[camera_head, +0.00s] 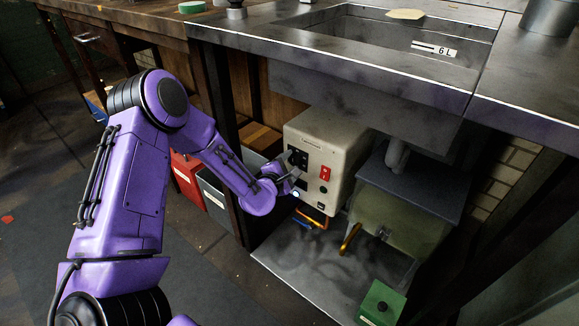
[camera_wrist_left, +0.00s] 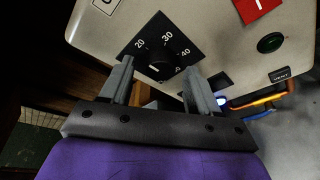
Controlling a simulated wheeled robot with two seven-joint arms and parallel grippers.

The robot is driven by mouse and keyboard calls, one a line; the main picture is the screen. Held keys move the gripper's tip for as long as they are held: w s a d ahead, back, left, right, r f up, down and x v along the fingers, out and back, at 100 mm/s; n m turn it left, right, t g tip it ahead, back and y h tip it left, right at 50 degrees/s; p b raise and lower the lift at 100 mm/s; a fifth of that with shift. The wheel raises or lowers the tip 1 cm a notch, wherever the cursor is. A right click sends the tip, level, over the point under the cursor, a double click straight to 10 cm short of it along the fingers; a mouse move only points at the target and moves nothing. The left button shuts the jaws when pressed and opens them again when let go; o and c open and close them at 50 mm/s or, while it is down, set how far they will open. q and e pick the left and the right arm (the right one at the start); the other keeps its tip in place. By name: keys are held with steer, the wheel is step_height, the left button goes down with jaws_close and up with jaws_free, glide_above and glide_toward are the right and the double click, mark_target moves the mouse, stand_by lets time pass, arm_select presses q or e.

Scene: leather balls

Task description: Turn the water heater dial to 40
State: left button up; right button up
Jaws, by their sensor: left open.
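The water heater (camera_head: 330,140) is a cream box under the metal counter, with a red switch on its front. In the left wrist view, its black dial (camera_wrist_left: 160,62) sits on a black plate marked 20, 30 and 40. A short white mark shows on the dial, but I cannot tell exactly which number it points to. My left gripper (camera_head: 290,164) is at the heater's front, open. In the wrist view its two grey fingers stand either side of the dial, with the dial in the gap; I cannot tell whether they touch it. My right gripper is not in view.
The counter with a sink (camera_head: 400,40) overhangs the heater. A green tank (camera_head: 400,215) stands to its right, and a green box (camera_head: 381,303) lies on the metal sheet in front. Pipes run below the heater.

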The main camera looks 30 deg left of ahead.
arm_select(q)
steer(key=c, duration=1)
steer(key=shift+c, duration=0.2)
